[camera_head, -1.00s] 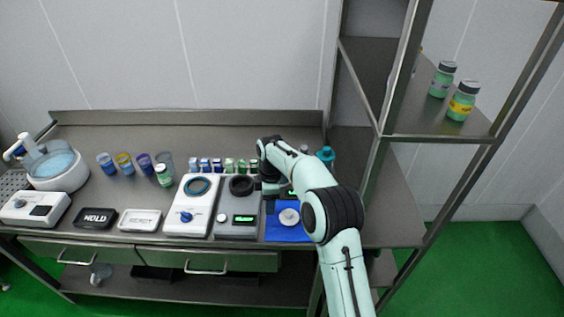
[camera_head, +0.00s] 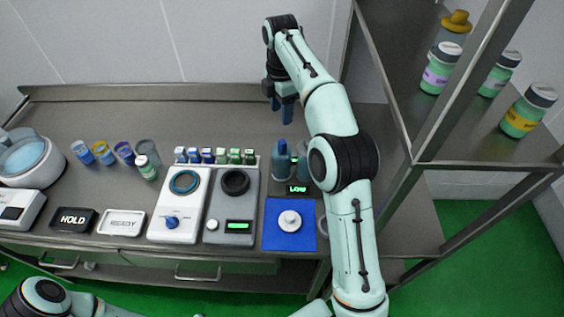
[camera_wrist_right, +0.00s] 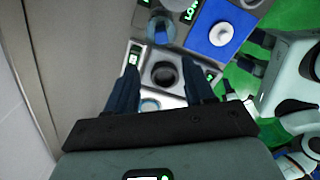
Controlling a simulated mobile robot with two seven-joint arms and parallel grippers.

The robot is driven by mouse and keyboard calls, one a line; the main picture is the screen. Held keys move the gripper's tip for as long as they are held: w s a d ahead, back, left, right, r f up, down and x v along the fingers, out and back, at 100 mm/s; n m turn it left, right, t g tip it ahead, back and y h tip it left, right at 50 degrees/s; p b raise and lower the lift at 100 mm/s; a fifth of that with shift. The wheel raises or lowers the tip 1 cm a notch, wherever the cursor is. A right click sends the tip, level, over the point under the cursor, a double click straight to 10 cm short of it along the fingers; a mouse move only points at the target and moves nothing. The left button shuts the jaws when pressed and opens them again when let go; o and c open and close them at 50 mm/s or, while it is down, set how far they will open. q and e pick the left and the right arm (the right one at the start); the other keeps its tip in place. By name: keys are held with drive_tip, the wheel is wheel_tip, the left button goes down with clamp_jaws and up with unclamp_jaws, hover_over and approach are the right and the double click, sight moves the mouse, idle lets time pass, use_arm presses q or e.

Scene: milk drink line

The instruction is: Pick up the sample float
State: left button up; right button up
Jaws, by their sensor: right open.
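A small white round piece with a raised knob (camera_head: 289,220), likely the sample float, rests on a blue mat (camera_head: 275,240) at the counter's front right. It also shows at the upper right of the right wrist view (camera_wrist_right: 221,34), on the blue mat (camera_wrist_right: 205,48). My right gripper (camera_head: 281,112) is open, fingers pointing down, over the back of the counter, well behind and apart from the white piece. In the right wrist view its dark blue fingers (camera_wrist_right: 161,92) are spread with nothing held between them. My left gripper is out of view.
A teal bottle (camera_head: 282,157) stands between my right gripper and the mat, beside a small LOW display (camera_head: 298,189). A grey device with a black ring (camera_head: 230,208) is left of the mat. A metal shelf (camera_head: 470,150) with jars rises at right.

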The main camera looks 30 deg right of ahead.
drive_tip(key=b, duration=0.2)
hover_over(282, 142)
wheel_tip(282, 142, down, 6)
drive_tip(key=shift+f, duration=0.25)
drive_tip(key=shift+s+f, duration=0.15)
drive_tip(key=shift+f, duration=0.1)
drive_tip(key=f+b, duration=0.1)
drive_tip(key=f, duration=0.3)
drive_tip(key=shift+w+f, duration=0.15)
drive_tip(key=shift+w, duration=0.05)
drive_tip(key=shift+s+f, duration=0.15)
drive_tip(key=shift+f, duration=0.3)
drive_tip(key=shift+c, duration=0.3)
drive_tip(key=shift+w, duration=0.2)
clamp_jaws()
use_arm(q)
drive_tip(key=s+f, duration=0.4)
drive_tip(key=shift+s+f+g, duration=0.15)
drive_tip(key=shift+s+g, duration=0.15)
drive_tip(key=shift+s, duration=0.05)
use_arm(e)
drive_tip(key=shift+s+r, duration=0.1)
